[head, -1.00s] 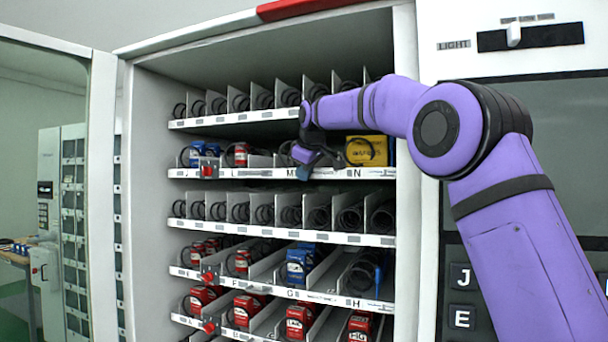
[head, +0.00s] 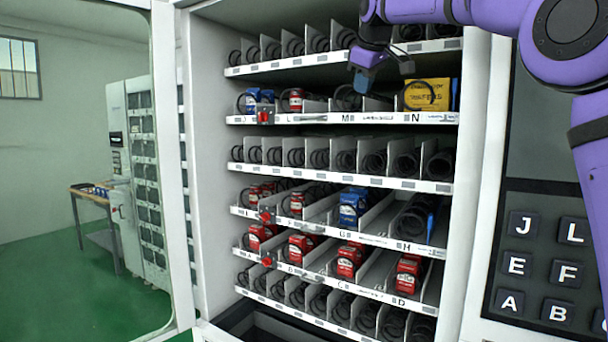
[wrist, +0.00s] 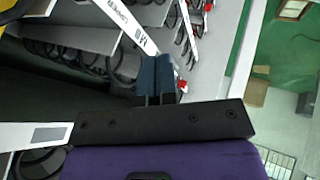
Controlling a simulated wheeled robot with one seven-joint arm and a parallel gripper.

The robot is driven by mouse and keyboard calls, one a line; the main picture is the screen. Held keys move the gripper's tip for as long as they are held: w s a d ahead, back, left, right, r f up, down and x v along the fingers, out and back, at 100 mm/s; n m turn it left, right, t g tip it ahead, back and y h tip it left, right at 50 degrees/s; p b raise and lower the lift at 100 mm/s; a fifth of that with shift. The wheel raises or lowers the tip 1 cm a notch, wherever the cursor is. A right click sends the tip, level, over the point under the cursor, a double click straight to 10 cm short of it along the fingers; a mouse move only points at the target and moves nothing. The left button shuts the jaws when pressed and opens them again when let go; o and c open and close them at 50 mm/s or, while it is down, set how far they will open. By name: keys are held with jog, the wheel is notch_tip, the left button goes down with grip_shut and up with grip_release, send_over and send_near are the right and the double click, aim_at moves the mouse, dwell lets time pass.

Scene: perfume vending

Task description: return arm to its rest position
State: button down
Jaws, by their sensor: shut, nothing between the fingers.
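My gripper (head: 366,68) is near the upper shelves of the open vending machine, in front of the second shelf around the M lane. Its blue fingers are together and hold nothing. In the wrist view the gripper (wrist: 156,68) shows closed fingers pointing toward a white shelf edge marked M. My purple arm reaches in from the upper right of the head view. Whether the fingers touch the shelf cannot be told.
A yellow box (head: 429,94) sits in lane N to the right of my gripper. Red boxes (head: 350,260) and a blue box (head: 352,206) stand on lower shelves. The open glass door (head: 160,160) is at left, a keypad (head: 540,262) at right.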

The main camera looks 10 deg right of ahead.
jog(key=s+d+f+m, duration=0.1)
jog(key=s+f, duration=0.2)
jog(key=s, duration=0.4)
jog(key=s+d+f+m+g, duration=0.1)
jog(key=s+d+f+m, duration=0.15)
jog(key=s, duration=0.45)
jog(key=s+d+f+m, duration=0.1)
jog(key=s+f, duration=0.2)
jog(key=s, duration=0.4)
jog(key=s+d+f+m+g, duration=0.1)
jog(key=s+f+m, duration=0.3)
jog(key=s+f, duration=1.7)
jog(key=shift+s+d, duration=0.65)
jog(key=shift+s, duration=0.1)
jog(key=shift+m, duration=0.25)
